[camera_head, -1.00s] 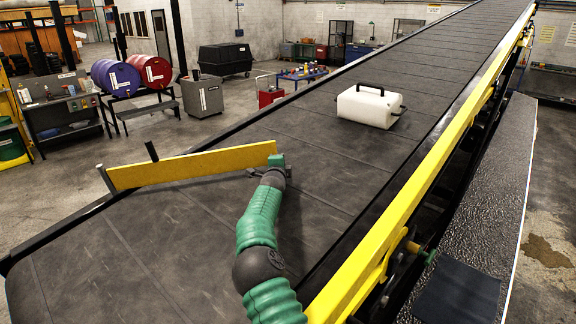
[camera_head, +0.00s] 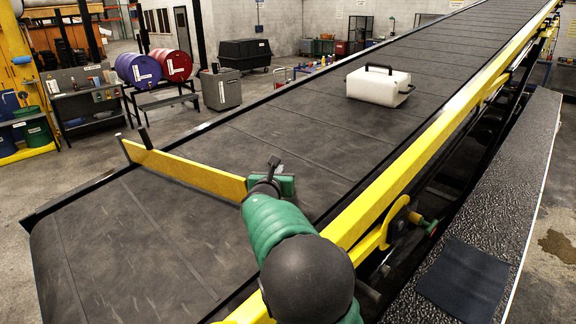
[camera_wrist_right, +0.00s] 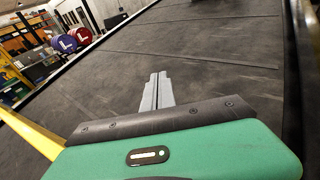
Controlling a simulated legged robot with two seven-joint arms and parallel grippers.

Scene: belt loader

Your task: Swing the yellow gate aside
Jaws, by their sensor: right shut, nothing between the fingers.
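The yellow gate (camera_head: 190,173) is a long flat bar standing on edge across the lower part of the dark belt. One end is at a bracket on the belt's left edge; its free end lies out over the belt. My right gripper (camera_head: 273,164) is at that free end, with its green body right beside the bar. Its fingers (camera_wrist_right: 157,92) are shut and empty, pointing over the bare belt. In the right wrist view the gate (camera_wrist_right: 32,136) runs up to the hand's left side; its end is hidden there. My left gripper is out of view.
A white case with a black handle (camera_head: 378,84) sits farther up the belt (camera_head: 290,125). A yellow rail (camera_head: 400,176) runs along the belt's right side, with a dark walkway (camera_head: 500,200) beyond it. The lower belt is clear.

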